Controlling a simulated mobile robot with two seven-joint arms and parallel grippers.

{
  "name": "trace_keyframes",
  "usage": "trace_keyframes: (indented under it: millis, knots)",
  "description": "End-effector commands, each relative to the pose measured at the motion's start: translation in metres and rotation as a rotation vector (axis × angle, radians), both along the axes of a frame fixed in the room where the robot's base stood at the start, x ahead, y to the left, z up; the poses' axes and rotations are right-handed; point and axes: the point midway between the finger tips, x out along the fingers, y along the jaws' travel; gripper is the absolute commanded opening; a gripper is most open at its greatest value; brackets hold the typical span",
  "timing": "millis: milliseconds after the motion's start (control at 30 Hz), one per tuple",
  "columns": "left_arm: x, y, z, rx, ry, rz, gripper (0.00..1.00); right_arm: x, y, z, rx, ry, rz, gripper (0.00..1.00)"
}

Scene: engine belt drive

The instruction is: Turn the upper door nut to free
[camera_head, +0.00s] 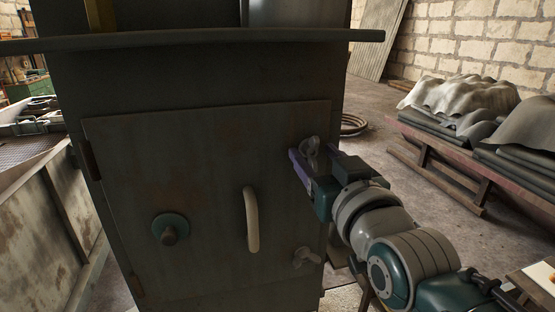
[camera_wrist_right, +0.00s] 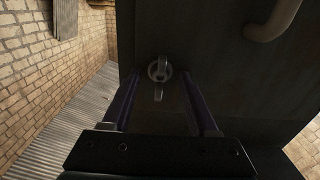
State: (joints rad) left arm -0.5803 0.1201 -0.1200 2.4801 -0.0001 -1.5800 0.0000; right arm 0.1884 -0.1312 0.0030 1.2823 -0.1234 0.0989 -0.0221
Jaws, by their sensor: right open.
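The upper door nut (camera_head: 312,146) is a small grey wing nut near the upper right corner of the metal door (camera_head: 205,170). My right gripper (camera_head: 313,155) is at it, with purple-edged fingers pointing toward the door. In the right wrist view the upper nut (camera_wrist_right: 160,71) sits between the two open fingers (camera_wrist_right: 159,100), one wing pointing down the picture. I cannot tell whether a finger touches it. A second, lower wing nut (camera_head: 306,257) is near the door's lower right corner. My left gripper is not in view.
A pale curved handle (camera_head: 251,219) and a round green-ringed knob (camera_head: 170,229) stick out from the door. A ledge (camera_head: 200,40) juts out above it. Covered stacks (camera_head: 465,100) on a rack stand at the right.

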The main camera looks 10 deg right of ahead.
Motion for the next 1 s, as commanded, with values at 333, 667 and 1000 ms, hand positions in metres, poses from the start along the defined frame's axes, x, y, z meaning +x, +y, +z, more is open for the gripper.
trace_keyframes:
  millis: [333,667,1000]
  knots:
    - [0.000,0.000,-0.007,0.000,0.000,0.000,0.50,-0.051,-0.002,-0.003,0.000,0.003,0.000,0.60]
    - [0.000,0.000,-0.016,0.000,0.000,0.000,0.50,-0.093,-0.003,-0.002,0.000,0.002,0.001,0.60]
    - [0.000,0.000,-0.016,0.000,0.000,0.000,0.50,-0.097,-0.003,0.000,0.000,0.001,0.001,0.60]
